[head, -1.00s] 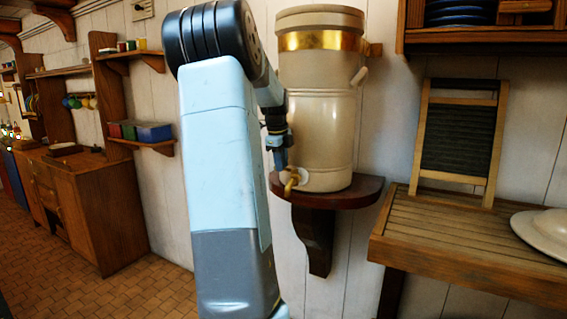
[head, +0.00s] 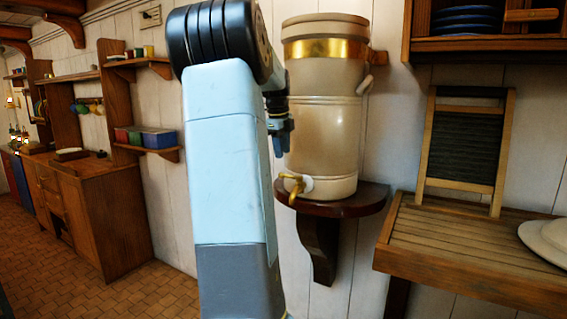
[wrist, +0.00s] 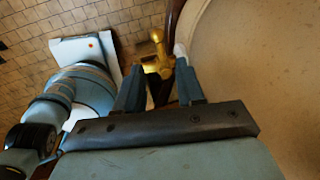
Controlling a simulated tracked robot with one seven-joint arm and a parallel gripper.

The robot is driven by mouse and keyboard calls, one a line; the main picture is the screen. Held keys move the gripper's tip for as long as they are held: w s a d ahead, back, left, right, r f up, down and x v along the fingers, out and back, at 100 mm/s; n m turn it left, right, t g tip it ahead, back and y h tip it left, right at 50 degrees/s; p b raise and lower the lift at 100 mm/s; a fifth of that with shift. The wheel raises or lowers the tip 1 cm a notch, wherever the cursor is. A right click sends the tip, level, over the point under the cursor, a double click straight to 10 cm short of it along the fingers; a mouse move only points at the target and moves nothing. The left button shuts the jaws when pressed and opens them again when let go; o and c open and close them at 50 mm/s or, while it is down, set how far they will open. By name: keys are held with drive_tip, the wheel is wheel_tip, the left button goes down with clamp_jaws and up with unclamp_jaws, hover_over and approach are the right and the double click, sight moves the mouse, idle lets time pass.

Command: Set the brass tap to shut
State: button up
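The brass tap (head: 294,186) sticks out from the lower front of a tall cream urn (head: 326,120) with a brass band. The urn stands upright on a dark wooden wall bracket (head: 350,202). My gripper (head: 280,152) is beside the urn, above the tap and apart from it. In the wrist view the tap (wrist: 157,60) shows beyond the gap between the two fingers of my gripper (wrist: 159,80), which are open with nothing between them. The urn's side (wrist: 265,60) fills the right of that view. My arm covers part of the scene left of the urn.
A slatted wooden counter (head: 470,245) with a washboard (head: 462,150) and a pale dish (head: 548,238) is at right. A plate cupboard (head: 480,45) hangs above. A wooden cabinet (head: 100,215) and shelves stand at left. The tiled floor (head: 135,290) there is clear.

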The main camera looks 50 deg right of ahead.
drive_tip(key=r, duration=0.2)
drive_tip(key=a+r, duration=0.1)
drive_tip(key=r, duration=0.2)
drive_tip(key=shift+r, duration=0.35)
drive_tip(key=shift+a, duration=0.1)
drive_tip(key=a+f+n+t+y, duration=0.25)
drive_tip(key=a+n, duration=1.55)
drive_tip(key=a, duration=1)
drive_tip(key=s+a+f+n+t, duration=0.1)
drive_tip(key=s+a+f+n, duration=0.4)
drive_tip(key=a+n, duration=0.3)
drive_tip(key=s+a+f+n+t, duration=0.1)
drive_tip(key=s+a+f+n, duration=0.3)
drive_tip(key=s+a+n, duration=0.3)
drive_tip(key=a+n, duration=0.1)
drive_tip(key=a, duration=0.4)
drive_tip(key=shift+a+f+n+t, duration=0.25)
drive_tip(key=shift+f+n+t, duration=0.05)
drive_tip(key=shift+f+t, duration=0.05)
